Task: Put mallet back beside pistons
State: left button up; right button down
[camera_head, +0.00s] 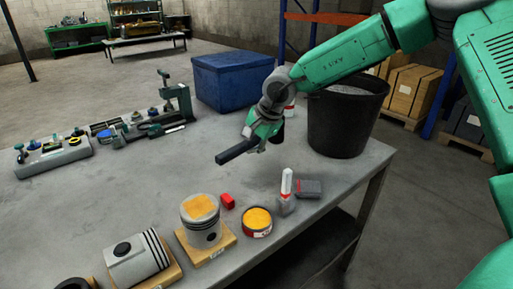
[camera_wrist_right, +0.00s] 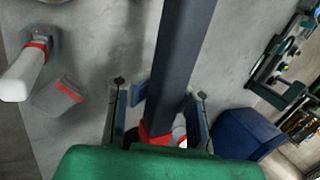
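My right gripper (camera_head: 262,132) is above the table, shut on a long dark bar that I take to be the mallet (camera_head: 237,152). The bar points down and left in the head view and runs up between the fingers in the right wrist view (camera_wrist_right: 182,50). A red and white part shows near the palm there; the rest of that end is mostly hidden. An upright piston (camera_head: 201,232) stands on a wooden block at the table's front. Another piston (camera_head: 135,262) lies on its side to the left, and a third round part is cut off at the bottom edge. My left gripper is not in view.
A yellow-topped tin (camera_head: 257,221), a red piece (camera_head: 228,201), a white-handled item (camera_head: 286,187) and a grey block (camera_head: 310,189) lie near the pistons. A black bucket (camera_head: 345,125) and blue bin (camera_head: 228,82) stand behind.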

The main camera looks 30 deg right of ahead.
jog(key=shift+m+h, duration=0.3)
jog(key=shift+m, duration=0.6)
jog(key=d+f+b, duration=0.1)
jog(key=f+b, duration=0.2)
jog(key=f, duration=0.1)
jog(key=w+f+b, duration=0.1)
jog(key=f+b, duration=0.3)
jog(key=w+d+f+b, duration=0.1)
jog(key=f+b, duration=0.2)
jog(key=f, duration=0.1)
jog(key=shift+w+d+f+b, duration=0.1)
jog(key=shift+d+f+b, duration=0.05)
jog(key=shift+d+b, duration=0.2)
jog(key=shift+a+f+t, duration=0.15)
jog(key=shift+f+t, duration=0.15)
jog(key=shift+f, duration=0.15)
jog(key=shift+p, duration=0.4)
jog(key=shift+f, duration=0.25)
